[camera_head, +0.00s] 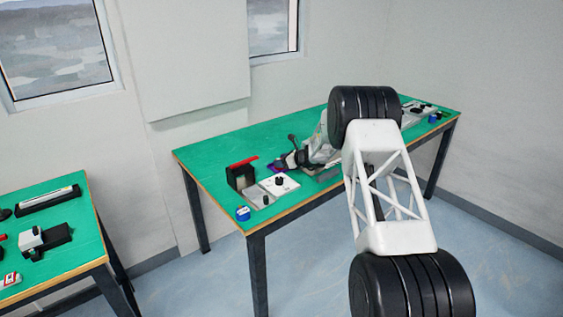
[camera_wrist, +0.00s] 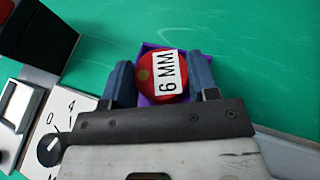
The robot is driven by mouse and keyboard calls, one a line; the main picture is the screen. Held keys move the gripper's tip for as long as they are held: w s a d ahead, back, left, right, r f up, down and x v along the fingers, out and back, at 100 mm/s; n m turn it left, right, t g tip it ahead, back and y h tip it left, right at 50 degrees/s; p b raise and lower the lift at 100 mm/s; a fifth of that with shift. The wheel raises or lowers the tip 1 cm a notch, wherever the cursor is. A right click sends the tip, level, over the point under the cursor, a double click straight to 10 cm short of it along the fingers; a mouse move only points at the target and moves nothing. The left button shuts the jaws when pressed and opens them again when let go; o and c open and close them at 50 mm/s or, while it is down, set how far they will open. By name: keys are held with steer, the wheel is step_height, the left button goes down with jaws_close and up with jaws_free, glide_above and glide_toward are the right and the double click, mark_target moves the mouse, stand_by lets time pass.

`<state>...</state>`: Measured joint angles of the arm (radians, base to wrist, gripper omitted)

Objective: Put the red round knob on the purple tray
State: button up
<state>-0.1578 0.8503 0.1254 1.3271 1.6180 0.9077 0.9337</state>
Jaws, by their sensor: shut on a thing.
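The red round knob (camera_wrist: 147,86) shows in the wrist view with a white label reading "6 MM". My gripper (camera_wrist: 162,84) is shut on the red knob, one blue-grey finger on each side of it. The purple tray (camera_wrist: 150,47) lies directly beyond the knob, its edges showing around it; most of it is hidden. I cannot tell whether the knob touches the tray. In the head view, my gripper (camera_head: 291,160) is low over the green table, with a bit of the purple tray (camera_head: 275,168) beside it. The knob is hidden there.
The green table (camera_head: 215,150) is clear behind and left of the box.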

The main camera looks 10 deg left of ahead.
stand_by(0.3)
steer(key=o, duration=1)
steer(key=shift+f, duration=0.1)
steer(key=shift+s+d+r, duration=0.2)
steer(key=shift+d+r, duration=0.15)
steer(key=shift+d, duration=0.1)
steer(key=v, duration=1.1)
